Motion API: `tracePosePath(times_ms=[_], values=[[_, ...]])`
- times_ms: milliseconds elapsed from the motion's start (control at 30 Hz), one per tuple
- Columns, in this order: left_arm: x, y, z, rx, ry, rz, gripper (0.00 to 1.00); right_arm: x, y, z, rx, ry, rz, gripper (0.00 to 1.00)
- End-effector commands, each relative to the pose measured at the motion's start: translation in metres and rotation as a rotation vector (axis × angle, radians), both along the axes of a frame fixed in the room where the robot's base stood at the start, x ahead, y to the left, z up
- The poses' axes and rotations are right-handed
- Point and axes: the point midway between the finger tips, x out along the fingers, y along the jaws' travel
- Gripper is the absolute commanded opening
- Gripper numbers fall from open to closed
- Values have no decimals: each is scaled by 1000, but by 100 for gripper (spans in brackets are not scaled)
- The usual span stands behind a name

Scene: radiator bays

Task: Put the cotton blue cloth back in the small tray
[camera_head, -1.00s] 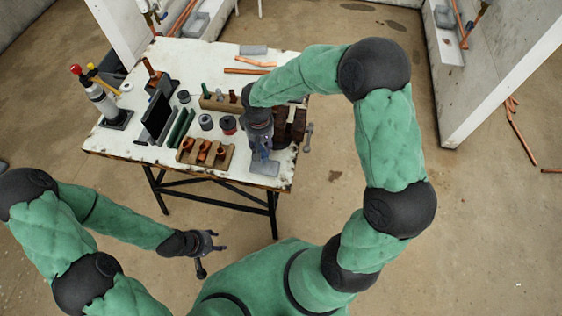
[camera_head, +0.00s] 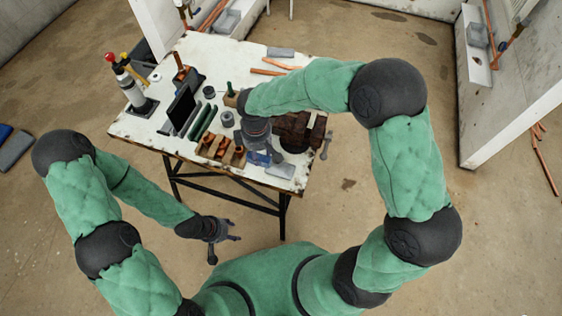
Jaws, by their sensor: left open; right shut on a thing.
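The blue cloth (camera_head: 258,159) shows as a small patch of blue under my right gripper (camera_head: 264,155), over the front right part of the workbench. My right gripper is shut on it, and the hand hides part of the cloth. A small flat grey tray (camera_head: 281,171) lies at the bench's front right corner, just right of the cloth. I cannot tell whether the cloth touches the bench. My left gripper (camera_head: 232,230) is open and empty, in front of the bench and away from it.
Wooden blocks with copper fittings (camera_head: 221,149) stand left of the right hand. A dark vise (camera_head: 294,132) stands behind the tray. A dark upright panel (camera_head: 182,109) and a torch bottle (camera_head: 131,92) are further left. Floor in front of the bench is clear.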

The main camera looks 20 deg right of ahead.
Motion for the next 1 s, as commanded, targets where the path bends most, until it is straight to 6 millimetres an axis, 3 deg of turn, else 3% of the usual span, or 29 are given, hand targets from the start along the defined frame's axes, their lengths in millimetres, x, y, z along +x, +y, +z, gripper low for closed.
tracePosePath(times_ms=[100,400,633,867,1000], values=[[0,0,-5,0,0,0,51,2,-27,-13,0,2,-6,13],[0,0,-15,0,0,0,51,6,-60,-56,1,1,-2,13],[0,0,-17,0,0,0,51,8,-68,-66,0,0,-3,13],[0,0,-27,0,0,0,51,7,-72,-97,1,2,0,13],[0,0,-28,0,0,0,51,8,-72,-101,1,-1,0,13]])
